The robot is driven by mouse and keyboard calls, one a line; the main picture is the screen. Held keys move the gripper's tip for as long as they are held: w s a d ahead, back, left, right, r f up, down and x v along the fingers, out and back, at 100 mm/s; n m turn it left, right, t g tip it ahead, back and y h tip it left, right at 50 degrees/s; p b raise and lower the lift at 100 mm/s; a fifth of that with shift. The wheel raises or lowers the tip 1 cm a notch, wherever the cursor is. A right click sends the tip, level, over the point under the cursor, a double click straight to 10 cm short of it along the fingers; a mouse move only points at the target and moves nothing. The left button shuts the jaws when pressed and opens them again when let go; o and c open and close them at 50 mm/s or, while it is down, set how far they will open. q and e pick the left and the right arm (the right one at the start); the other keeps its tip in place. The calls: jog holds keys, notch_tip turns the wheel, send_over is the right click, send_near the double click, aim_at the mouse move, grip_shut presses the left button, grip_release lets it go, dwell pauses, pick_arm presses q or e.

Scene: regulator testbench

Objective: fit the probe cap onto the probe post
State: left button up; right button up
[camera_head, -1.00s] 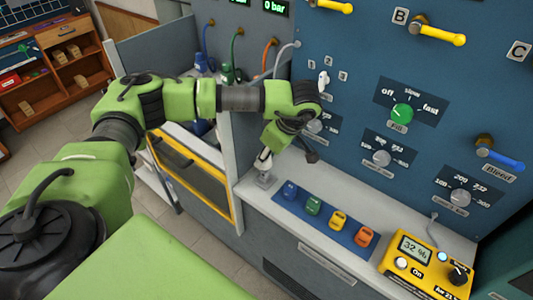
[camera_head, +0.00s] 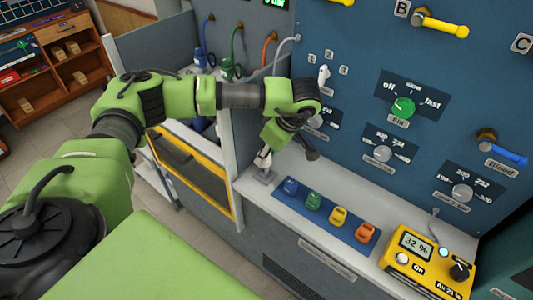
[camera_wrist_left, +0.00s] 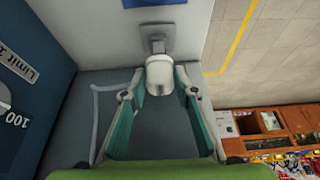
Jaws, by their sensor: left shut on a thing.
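My left gripper (camera_head: 264,159) points down at the left end of the bench. In the left wrist view its teal fingers (camera_wrist_left: 160,80) are shut on a white rounded piece, which looks like the probe cap (camera_wrist_left: 159,68). Right beyond it is a grey post on a square base, probably the probe post (camera_wrist_left: 157,45). The base also shows below the fingers in the head view (camera_head: 264,177). The cap and post are in line in the wrist view; I cannot tell whether the cap is seated on the post. My right gripper is not in view.
A blue mat (camera_head: 325,219) with several coloured blocks lies just right of the gripper. A yellow meter (camera_head: 425,262) reading 32 % stands further right. The blue panel (camera_head: 355,110) with knobs and valve handles rises behind. A grey side wall (camera_head: 219,120) stands at left.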

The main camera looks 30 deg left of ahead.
pick_arm(q)
jog(key=shift+f+b, duration=0.45)
jog(key=shift+f, duration=0.05)
dwell(0.5)
jog(key=shift+f+b, duration=0.55)
jog(key=shift+f, duration=0.15)
jog(key=shift+f+b, duration=0.65)
jog(key=shift+f, duration=0.15)
dwell(0.3)
jog(key=o, duration=1.3)
jog(key=shift+o, duration=0.2)
jog(key=v, duration=1.2)
jog(key=shift+s, duration=0.1)
